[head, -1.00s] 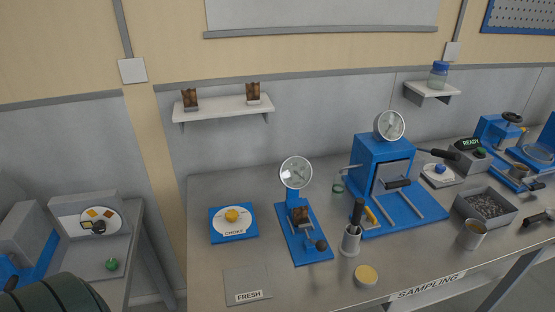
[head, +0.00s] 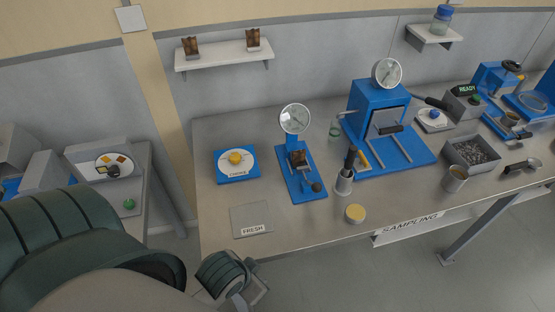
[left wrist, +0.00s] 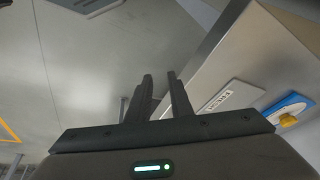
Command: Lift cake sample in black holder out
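A small brown cake sample in a dark holder (head: 299,158) sits in the blue stand with a round dial gauge (head: 295,119), near the middle of the bench. Two more brown blocks in dark holders, a left one (head: 190,46) and a right one (head: 253,40), stand on the wall shelf. My left arm comes in at the lower left of the head view, in front of the bench and well short of the stand. In the left wrist view my left gripper (left wrist: 160,76) is open and empty, with a narrow gap between its fingers. My right gripper is out of view.
A blue CHOKE dial plate (head: 237,164) and a FRESH plate (head: 252,220) lie left of the stand. The front bench edge is near my arm.

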